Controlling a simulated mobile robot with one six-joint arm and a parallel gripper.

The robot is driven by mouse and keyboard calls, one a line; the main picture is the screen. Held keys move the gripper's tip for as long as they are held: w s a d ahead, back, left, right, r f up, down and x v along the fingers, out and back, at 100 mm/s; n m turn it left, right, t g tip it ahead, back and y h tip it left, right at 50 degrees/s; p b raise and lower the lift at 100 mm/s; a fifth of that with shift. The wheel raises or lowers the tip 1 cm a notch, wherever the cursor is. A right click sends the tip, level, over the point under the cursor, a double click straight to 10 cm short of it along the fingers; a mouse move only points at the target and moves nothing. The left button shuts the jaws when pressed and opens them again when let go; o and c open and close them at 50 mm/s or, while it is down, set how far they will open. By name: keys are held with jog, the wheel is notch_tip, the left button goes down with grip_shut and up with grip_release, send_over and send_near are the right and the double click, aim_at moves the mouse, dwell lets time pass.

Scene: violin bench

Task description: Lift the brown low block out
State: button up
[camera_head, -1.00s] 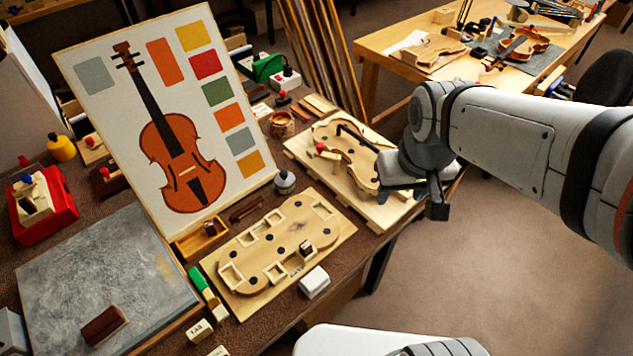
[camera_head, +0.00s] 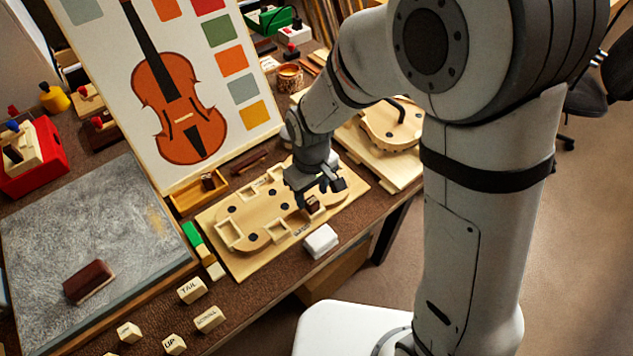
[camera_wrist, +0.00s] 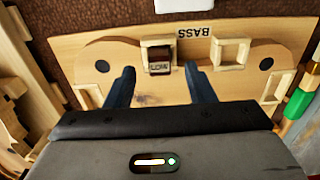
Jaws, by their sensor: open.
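The brown low block (camera_wrist: 159,58), marked LOW, sits in a small pale wooden pocket beside the word BASS on the violin-shaped board (camera_wrist: 110,52). In the head view the block (camera_head: 312,204) shows near the front edge of the board (camera_head: 262,232), partly close under my gripper. My gripper (camera_head: 322,190) is open and empty over the board. In the wrist view its fingertips (camera_wrist: 160,70) point toward the block, one to each side of it in the picture. I cannot tell the exact height between the fingertips and the block.
An empty pocket (camera_wrist: 231,52) is beside the block's pocket. A white box (camera_head: 321,241) stands just in front of the board. A tray (camera_head: 186,205) holds another small brown block. Lettered blocks (camera_head: 192,290) lie front left; a picture board (camera_head: 232,148) stands behind.

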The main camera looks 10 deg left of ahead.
aim_at(312, 201)
jog(key=shift+f, duration=1.55)
jog(key=c, duration=1)
